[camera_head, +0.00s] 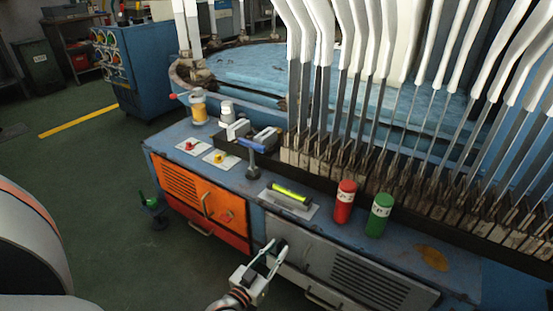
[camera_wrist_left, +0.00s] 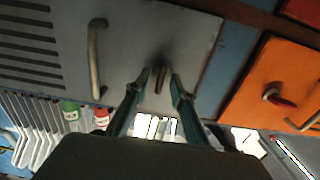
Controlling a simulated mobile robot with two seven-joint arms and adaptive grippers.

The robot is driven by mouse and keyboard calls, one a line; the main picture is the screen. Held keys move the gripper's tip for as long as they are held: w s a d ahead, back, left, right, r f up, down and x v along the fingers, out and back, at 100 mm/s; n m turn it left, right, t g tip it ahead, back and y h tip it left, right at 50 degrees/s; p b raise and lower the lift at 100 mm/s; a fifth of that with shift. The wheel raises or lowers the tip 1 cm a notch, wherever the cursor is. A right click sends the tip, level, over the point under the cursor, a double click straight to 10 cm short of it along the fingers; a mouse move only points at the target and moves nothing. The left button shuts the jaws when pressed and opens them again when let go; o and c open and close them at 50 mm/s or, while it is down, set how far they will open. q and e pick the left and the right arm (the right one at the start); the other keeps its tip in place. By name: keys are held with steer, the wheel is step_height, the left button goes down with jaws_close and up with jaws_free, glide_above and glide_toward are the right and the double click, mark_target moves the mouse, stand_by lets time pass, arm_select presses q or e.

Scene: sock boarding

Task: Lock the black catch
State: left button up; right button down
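The black catch (camera_wrist_left: 159,80) is a small dark lever on the grey cabinet door, seen in the left wrist view between my fingertips. In the head view it is a small dark shape (camera_head: 283,244) at the upper left of the grey door (camera_head: 330,268), partly hidden by the fingers. My left gripper (camera_head: 274,248) points at the door, and its two fingers are apart. In the left wrist view the gripper (camera_wrist_left: 158,76) has one finger on either side of the catch; whether they touch it I cannot tell. My right gripper is not in view.
An orange door (camera_head: 204,205) with its own catch and handle is left of the grey door. A bar handle (camera_wrist_left: 97,58) stands out from the grey door. On the bench top (camera_head: 313,238) are a red can (camera_head: 344,202) and a green can (camera_head: 379,215).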

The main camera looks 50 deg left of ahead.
arm_select(q)
jaws_close()
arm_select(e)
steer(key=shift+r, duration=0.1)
arm_select(q)
steer(key=shift+s+a+f+n+p, duration=0.1)
steer(key=shift+n+p, duration=0.05)
steer(key=shift+n, duration=2.8)
steer(key=shift+w+a+f+n+p, duration=0.1)
steer(key=shift+n, duration=2.9)
steer(key=shift+s+f+n+p, duration=0.1)
steer(key=shift+n+p, duration=0.05)
steer(key=shift+n, duration=2.8)
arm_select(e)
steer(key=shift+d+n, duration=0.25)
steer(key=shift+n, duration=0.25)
arm_select(q)
steer(key=shift+r, duration=0.1)
jaws_free()
